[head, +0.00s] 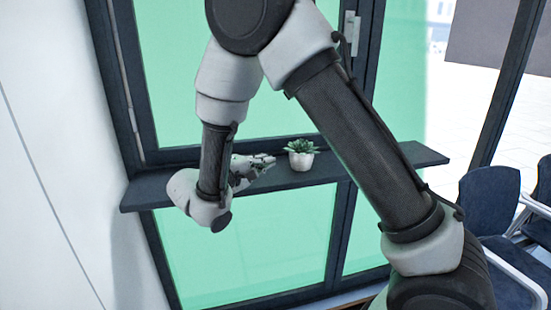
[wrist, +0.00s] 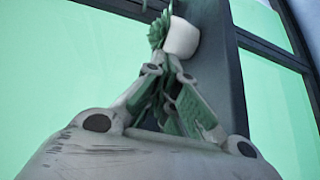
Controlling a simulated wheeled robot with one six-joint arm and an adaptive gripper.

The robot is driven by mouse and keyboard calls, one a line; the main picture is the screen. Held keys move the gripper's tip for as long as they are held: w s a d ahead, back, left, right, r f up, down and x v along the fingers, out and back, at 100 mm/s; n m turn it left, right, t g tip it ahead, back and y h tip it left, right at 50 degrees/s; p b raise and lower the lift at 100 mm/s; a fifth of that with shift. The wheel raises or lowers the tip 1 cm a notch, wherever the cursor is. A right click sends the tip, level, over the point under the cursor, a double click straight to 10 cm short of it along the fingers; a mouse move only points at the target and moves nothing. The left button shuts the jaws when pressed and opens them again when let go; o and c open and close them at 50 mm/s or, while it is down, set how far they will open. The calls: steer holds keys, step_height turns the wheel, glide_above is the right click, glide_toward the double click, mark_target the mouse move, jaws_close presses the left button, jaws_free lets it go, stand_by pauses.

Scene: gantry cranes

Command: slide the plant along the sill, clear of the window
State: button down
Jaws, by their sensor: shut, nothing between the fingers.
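The plant (head: 301,153) is a green succulent in a small white pot, standing upright on the dark sill (head: 405,160). It also shows in the wrist view (wrist: 180,38), just beyond my fingertips. My gripper (head: 270,161) is shut and empty, low over the sill, just left of the pot and pointing right at it. I cannot tell whether the fingertips touch the pot. The window (head: 180,70) has a dark frame and green-tinted panes, and rises behind the sill. My arm hides part of the window and the sill's middle right.
Bare sill lies to the right of the plant, partly behind my arm. A white wall (head: 45,190) stands at the left. Dark blue chairs (head: 490,200) stand at the lower right. A window handle (head: 352,30) is on the frame above.

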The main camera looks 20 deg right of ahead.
steer(key=a+f+t, duration=0.1)
steer(key=a+n+t, duration=0.1)
steer(key=a, duration=0.1)
steer(key=a+f+y, duration=0.1)
steer(key=shift+w+a+f+t, duration=0.2)
steer(key=shift+a+f+t, duration=0.1)
steer(key=shift+a+t, duration=0.1)
steer(key=shift+w+a+f+n, duration=0.15)
steer(key=shift+a+n, duration=0.05)
steer(key=shift+n, duration=0.1)
steer(key=x, duration=0.9)
steer(key=shift+w+d+f, duration=0.1)
steer(key=shift+w+d, duration=0.05)
steer(key=d, duration=0.3)
steer(key=shift+d, duration=0.5)
